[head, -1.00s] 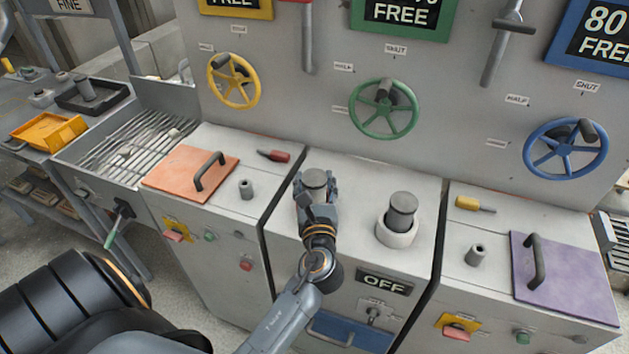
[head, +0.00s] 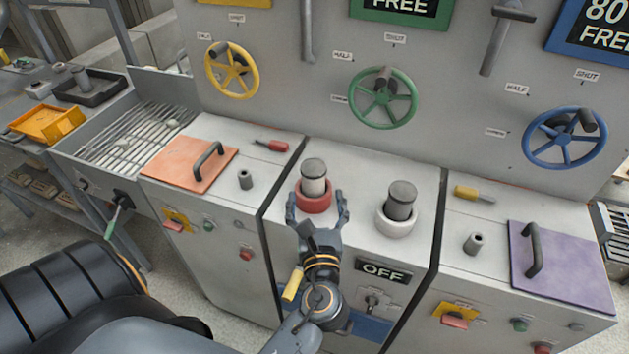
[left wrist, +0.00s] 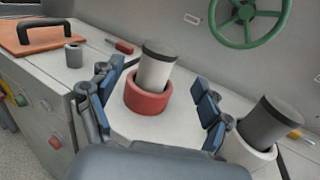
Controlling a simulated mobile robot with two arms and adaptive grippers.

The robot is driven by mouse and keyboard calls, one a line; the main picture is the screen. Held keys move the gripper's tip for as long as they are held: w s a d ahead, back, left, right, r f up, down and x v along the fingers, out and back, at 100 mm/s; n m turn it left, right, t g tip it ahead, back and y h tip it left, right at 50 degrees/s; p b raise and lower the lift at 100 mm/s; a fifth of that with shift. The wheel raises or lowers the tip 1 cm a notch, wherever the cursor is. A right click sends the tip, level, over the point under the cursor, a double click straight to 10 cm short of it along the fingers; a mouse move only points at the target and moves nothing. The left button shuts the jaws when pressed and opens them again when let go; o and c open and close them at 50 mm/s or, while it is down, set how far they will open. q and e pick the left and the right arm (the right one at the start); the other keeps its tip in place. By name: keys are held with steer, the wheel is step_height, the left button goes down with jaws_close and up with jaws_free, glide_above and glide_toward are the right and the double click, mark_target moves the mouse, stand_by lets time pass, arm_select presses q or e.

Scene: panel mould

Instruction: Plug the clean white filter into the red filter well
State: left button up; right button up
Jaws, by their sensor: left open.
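The clean white filter (head: 314,178), a white cylinder with a dark grey cap, stands in the red filter well (head: 313,203) on the middle cabinet. In the left wrist view the filter (left wrist: 156,68) leans slightly within the red ring (left wrist: 147,100); how deep it sits is hidden. My left gripper (head: 318,207) is open, its fingers just in front of and to the sides of the red well, apart from the filter. It also shows in the left wrist view (left wrist: 155,100). My right gripper is not in view.
A dark grey filter (head: 401,199) stands in a white well (head: 396,223) to the right. An orange lidded plate (head: 180,165) and a purple one (head: 570,270) lie on the side cabinets. Handwheels, including the green one (head: 408,103), are on the wall behind.

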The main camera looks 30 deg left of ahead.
arm_select(q)
steer(key=shift+v, duration=1.8)
steer(key=shift+w, duration=0.1)
